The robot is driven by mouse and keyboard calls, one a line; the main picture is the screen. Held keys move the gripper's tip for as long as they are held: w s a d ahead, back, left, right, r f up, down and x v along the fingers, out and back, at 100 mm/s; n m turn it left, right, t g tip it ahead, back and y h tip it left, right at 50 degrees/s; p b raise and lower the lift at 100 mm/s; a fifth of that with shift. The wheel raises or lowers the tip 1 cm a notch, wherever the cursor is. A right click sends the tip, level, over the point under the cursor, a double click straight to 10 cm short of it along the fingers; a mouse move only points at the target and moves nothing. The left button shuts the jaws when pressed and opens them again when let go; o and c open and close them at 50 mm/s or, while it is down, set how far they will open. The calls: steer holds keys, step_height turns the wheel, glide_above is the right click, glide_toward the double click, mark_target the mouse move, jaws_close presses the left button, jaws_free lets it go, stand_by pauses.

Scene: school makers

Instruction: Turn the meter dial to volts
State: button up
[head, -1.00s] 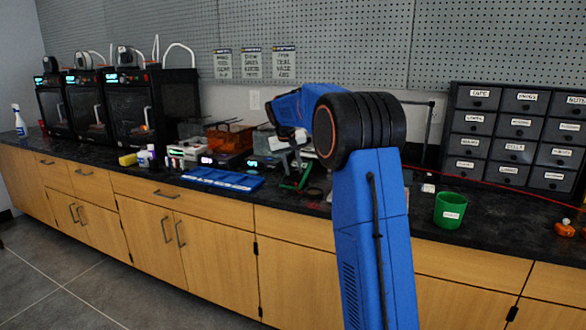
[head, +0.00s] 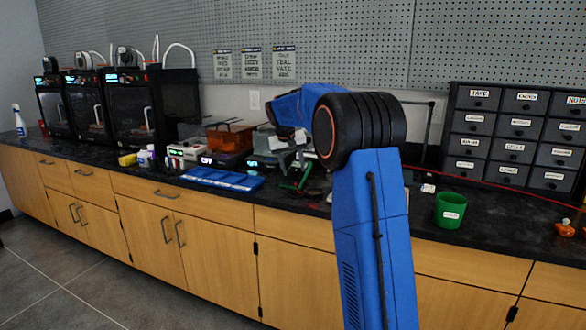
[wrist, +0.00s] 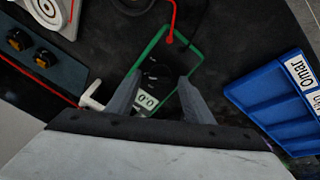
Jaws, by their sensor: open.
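The meter is a dark device with a green edge; in the wrist view its green rim (wrist: 146,50) shows around a black face. Its round dark dial (wrist: 156,72) lies between my fingertips, and its small white display (wrist: 147,101) reads what looks like zeros. My gripper (wrist: 160,80) is open, with one grey finger on each side of the dial. I cannot tell whether the fingers touch the meter. The dial's pointer setting is too small to read. In the head view the meter's green edge (head: 303,180) shows just below my gripper (head: 290,158).
A blue labelled tray (head: 222,178) lies left of the meter; it also shows in the wrist view (wrist: 250,92). A red lead (wrist: 172,22) runs to the meter. A green cup (head: 450,210) stands at the right. Boxed instruments and 3D printers (head: 145,108) line the back left.

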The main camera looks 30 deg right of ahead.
steer(key=v, duration=1.7)
steer(key=shift+r, duration=0.2)
steer(key=shift+s, duration=0.1)
steer(key=s+a+f+n+y, duration=0.15)
steer(key=s+a, duration=0.25)
steer(key=s, duration=0.4)
steer(key=s+a+f+t, duration=0.1)
steer(key=s+a+f, duration=0.2)
steer(key=s, duration=0.6)
steer(key=s+a+f+n+y, duration=0.15)
steer(key=s+a, duration=0.25)
steer(key=s, duration=0.4)
steer(key=s+a+f, duration=0.3)
steer(key=s+f, duration=0.7)
steer(key=s, duration=0.1)
steer(key=s+a+f+n, duration=0.1)
steer(key=s+a+f, duration=0.2)
steer(key=s+f, duration=0.7)
steer(key=s, duration=0.2)
steer(key=shift+s+t+y, duration=0.35)
steer(key=shift+t+y, duration=0.05)
